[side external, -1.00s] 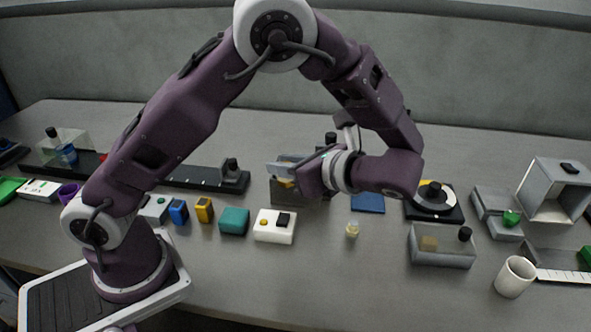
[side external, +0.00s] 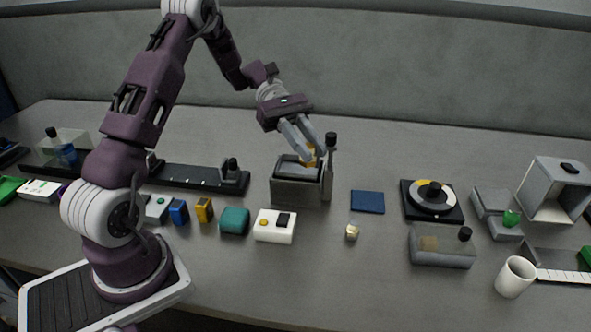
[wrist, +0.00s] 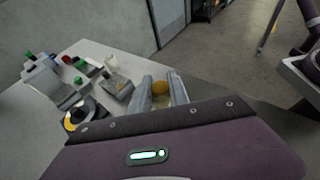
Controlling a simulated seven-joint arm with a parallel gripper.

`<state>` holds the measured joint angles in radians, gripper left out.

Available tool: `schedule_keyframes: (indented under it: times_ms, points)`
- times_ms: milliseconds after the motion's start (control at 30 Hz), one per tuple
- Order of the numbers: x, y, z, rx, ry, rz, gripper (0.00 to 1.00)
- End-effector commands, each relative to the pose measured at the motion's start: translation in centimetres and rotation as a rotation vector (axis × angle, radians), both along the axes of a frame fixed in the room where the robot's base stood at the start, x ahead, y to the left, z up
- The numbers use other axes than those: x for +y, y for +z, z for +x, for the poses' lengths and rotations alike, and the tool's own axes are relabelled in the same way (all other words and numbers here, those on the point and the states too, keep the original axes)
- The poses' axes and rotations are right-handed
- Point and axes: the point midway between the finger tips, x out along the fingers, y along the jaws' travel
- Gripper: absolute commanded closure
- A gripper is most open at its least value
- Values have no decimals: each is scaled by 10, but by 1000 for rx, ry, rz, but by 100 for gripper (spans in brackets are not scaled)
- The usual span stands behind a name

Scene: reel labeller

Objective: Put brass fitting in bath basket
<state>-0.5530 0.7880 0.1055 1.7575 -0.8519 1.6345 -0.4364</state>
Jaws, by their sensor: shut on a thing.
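My gripper (side external: 312,157) points down over the grey bath (side external: 298,193) and is shut on a small yellow piece (side external: 311,158), which looks like the handle of the basket. In the wrist view this yellow piece (wrist: 160,87) sits between the two grey fingers. A pale grey part (side external: 290,168), perhaps the basket, shows at the bath's open top; the fingers partly hide it. I cannot tell whether it is raised. A small brass-coloured piece (side external: 352,232), apparently the brass fitting, lies on the table to the right of and nearer than the bath, apart from my gripper.
A black-capped post (side external: 330,150) stands at the bath's right side. A blue pad (side external: 367,202), a round dial unit (side external: 432,200), a grey box (side external: 442,246) and a white mug (side external: 515,277) are to the right. A white button box (side external: 275,226) is in front.

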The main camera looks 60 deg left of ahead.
Motion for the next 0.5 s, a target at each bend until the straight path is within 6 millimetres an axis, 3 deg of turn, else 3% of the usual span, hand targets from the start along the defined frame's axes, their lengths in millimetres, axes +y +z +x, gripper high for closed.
schedule_keyframes:
  times_ms: [200, 500]
  points:
    - [61, 25, 36, 0, 400, 1, 100]
    - [118, 45, 53, 0, 678, 0, 100]
